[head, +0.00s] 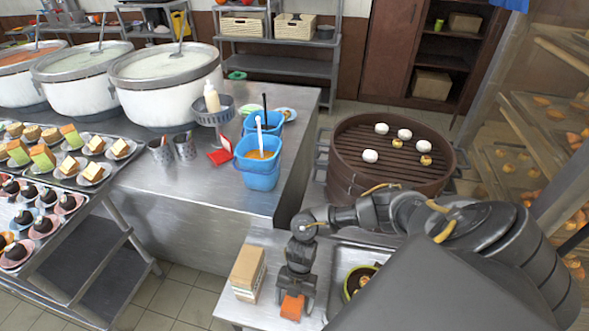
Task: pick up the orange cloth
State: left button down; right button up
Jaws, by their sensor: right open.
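The orange cloth (292,307) shows as a small folded orange patch on the low metal table at the bottom centre of the head view. My right gripper (293,293) points down right over it, with the open jaws at its far edge; they hide part of the cloth. I cannot tell whether the fingers touch it. My left gripper is not in view.
A tan box (247,272) stands close to the left of my right gripper. A green-rimmed bowl (358,280) lies to the right. Behind are a large brown steamer (376,182) with buns, a steel counter (215,190) with blue buckets (256,165), and white stockpots (165,98).

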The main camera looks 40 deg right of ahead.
aim_at(293, 301)
jog(key=c, duration=1.1)
jog(key=shift+r, duration=0.1)
jog(key=shift+r, duration=0.2)
notch_tip(293, 301, up, 2)
jog(key=shift+w+r, duration=0.1)
jog(key=shift+r, duration=0.1)
jog(key=s+d+r+b, duration=0.1)
jog(key=s+d+r, duration=0.1)
jog(key=s+r, duration=0.1)
jog(key=s+d+r+b, duration=0.1)
jog(key=s+d+r, duration=0.1)
jog(key=s, duration=0.3)
jog(key=s+d+r+b, duration=0.1)
jog(key=s+d+r, duration=0.1)
jog(key=s+r, duration=0.2)
jog(key=shift+s+d+r, duration=0.2)
jog(key=shift+d+r, duration=0.15)
jog(key=shift+r, duration=0.15)
